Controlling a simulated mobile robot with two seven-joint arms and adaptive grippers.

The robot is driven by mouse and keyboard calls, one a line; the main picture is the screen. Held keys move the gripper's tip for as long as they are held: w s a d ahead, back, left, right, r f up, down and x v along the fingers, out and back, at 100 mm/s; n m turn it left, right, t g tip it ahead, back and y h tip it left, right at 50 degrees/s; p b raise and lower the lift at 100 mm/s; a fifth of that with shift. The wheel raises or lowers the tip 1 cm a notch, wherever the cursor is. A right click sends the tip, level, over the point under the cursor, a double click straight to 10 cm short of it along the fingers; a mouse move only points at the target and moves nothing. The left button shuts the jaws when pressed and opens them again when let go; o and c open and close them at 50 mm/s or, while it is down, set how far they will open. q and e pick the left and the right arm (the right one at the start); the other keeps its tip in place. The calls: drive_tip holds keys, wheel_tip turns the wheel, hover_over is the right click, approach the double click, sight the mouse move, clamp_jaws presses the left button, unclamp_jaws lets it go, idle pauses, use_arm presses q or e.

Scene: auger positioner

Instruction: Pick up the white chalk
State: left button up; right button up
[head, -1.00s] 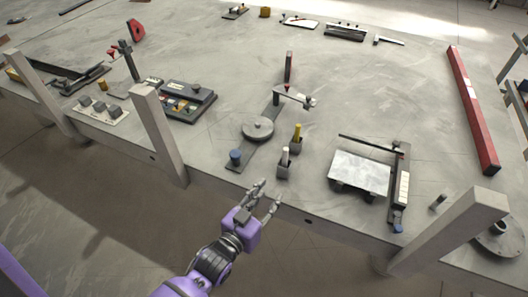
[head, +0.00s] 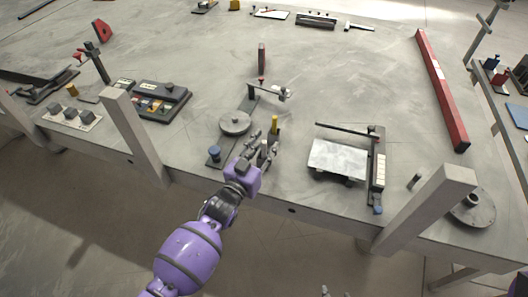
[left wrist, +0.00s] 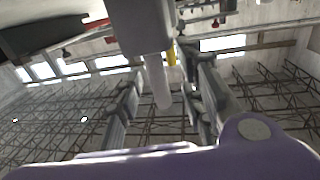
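The white chalk (left wrist: 158,82) stands in a small grey holder block (left wrist: 140,25). In the left wrist view it lies between the two spread fingers of my left gripper (left wrist: 165,105), with clear gaps on both sides. In the head view my left gripper (head: 265,143) is at the front edge of the table, its fingers around the chalk's spot and mostly hiding the chalk and its holder. The left gripper is open. Only a small tip of my right gripper (head: 325,291) shows at the bottom edge of the head view; its state is unclear.
A yellow chalk (head: 275,124) stands in its own holder just behind. A blue-topped knob (head: 215,153) and a round grey disc (head: 236,123) are close on the left. A pale plate fixture (head: 337,158) stands to the right. Grey posts (head: 135,135) rise at the table's front edge.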

use_arm(q)
clamp_jaws()
idle(0.3)
